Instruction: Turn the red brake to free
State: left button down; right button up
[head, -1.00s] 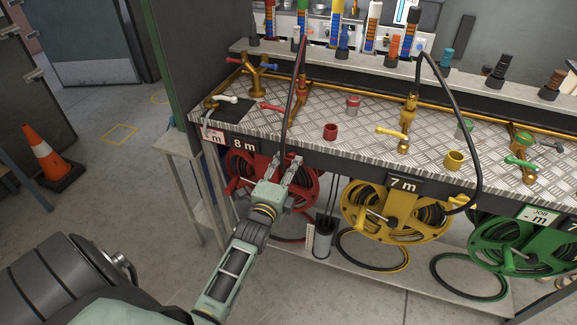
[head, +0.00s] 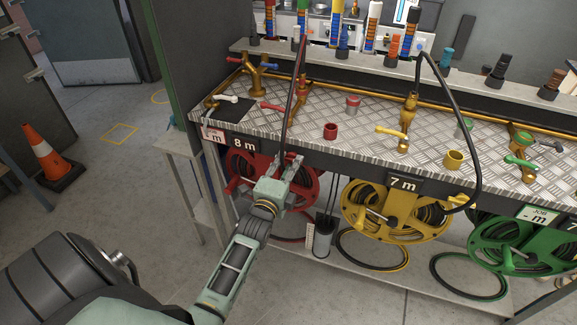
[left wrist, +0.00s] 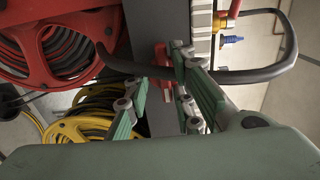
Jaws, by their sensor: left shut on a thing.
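The red hose reel (head: 244,170) hangs under the bench below the 8 m label, and its red frame also shows in the left wrist view (left wrist: 38,62). My left gripper (head: 289,163) is at the upper right part of this reel, partly covering it. In the left wrist view, a small red piece, the red brake (left wrist: 167,86), sits between the fingers of my left gripper (left wrist: 163,92). The fingers are shut on it. Most of the brake is hidden by the fingers, and its exact angle cannot be told. My right gripper is not in view.
A black hose (head: 292,92) runs down from the red tap close to my left gripper. A yellow reel (head: 402,210) and a green reel (head: 483,247) hang to the right. A dark cylinder (head: 323,238) stands near the red reel. An orange cone (head: 47,154) stands left.

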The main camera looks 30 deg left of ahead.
pick_arm(q)
jog(key=shift+d+f+n, duration=0.1)
jog(key=shift+f+n, duration=0.05)
jog(key=shift+n, duration=0.15)
jog(key=shift+n+p, duration=0.35)
jog(key=shift+n, duration=0.15)
jog(key=n+p, duration=0.1)
jog(key=n, duration=0.4)
jog(key=n+p, duration=0.1)
jog(key=n, duration=0.4)
jog(key=n+p, duration=0.1)
jog(key=n, duration=0.5)
jog(key=shift+w+d+r+p, duration=0.1)
jog(key=shift+d+r+p, duration=0.2)
jog(key=shift+r+p, duration=0.05)
jog(key=shift+r, duration=0.1)
jog(key=c, duration=1.6)
grip_release()
jog(key=shift+d, duration=0.1)
jog(key=shift+o, duration=0.2)
jog(key=shift+w, duration=0.1)
